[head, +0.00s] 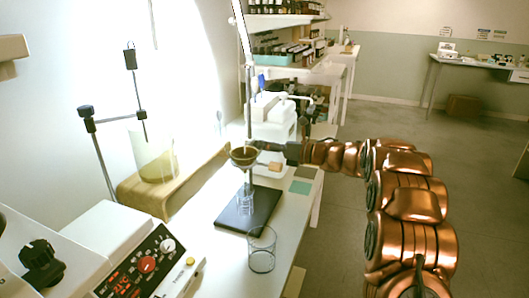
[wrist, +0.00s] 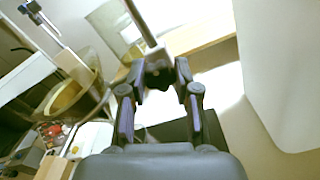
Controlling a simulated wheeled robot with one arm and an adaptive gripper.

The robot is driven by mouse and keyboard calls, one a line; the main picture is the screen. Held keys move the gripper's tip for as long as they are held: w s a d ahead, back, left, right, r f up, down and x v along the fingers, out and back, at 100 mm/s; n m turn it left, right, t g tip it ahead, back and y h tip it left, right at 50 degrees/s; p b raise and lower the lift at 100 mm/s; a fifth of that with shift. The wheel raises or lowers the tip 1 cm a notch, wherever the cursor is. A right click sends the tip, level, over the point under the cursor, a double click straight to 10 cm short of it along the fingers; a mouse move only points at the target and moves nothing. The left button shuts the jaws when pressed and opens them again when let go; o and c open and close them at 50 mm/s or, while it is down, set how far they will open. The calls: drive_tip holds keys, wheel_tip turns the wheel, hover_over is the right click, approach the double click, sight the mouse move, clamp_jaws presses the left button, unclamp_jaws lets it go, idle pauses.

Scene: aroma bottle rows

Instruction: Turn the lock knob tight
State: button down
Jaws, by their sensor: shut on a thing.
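The lock knob (wrist: 158,80) is a small dark piece on the clamp at the upright metal rod (wrist: 143,24), seen in the wrist view. My gripper (wrist: 159,70) has one finger on each side of it and is shut on it. In the head view my gripper (head: 262,147) reaches in from the right to the stand's rod (head: 248,105), and the knob is too small to make out there. Beside the clamp, a ring holds an amber-brown bowl (head: 243,157), which also shows at left in the wrist view (wrist: 66,98). The knob's turn angle cannot be told.
The stand's dark base plate (head: 262,205) lies on the white bench, with small glassware (head: 245,203) on it below the bowl. An empty glass beaker (head: 262,252) stands in front. A hotplate device (head: 135,255) is at the lower left, and shelves with bottles are behind.

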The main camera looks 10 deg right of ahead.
drive_tip(key=shift+m+p, duration=11.65)
drive_tip(key=shift+m, duration=5.65)
drive_tip(key=shift+f, duration=0.1)
drive_tip(key=c, duration=0.8)
unclamp_jaws()
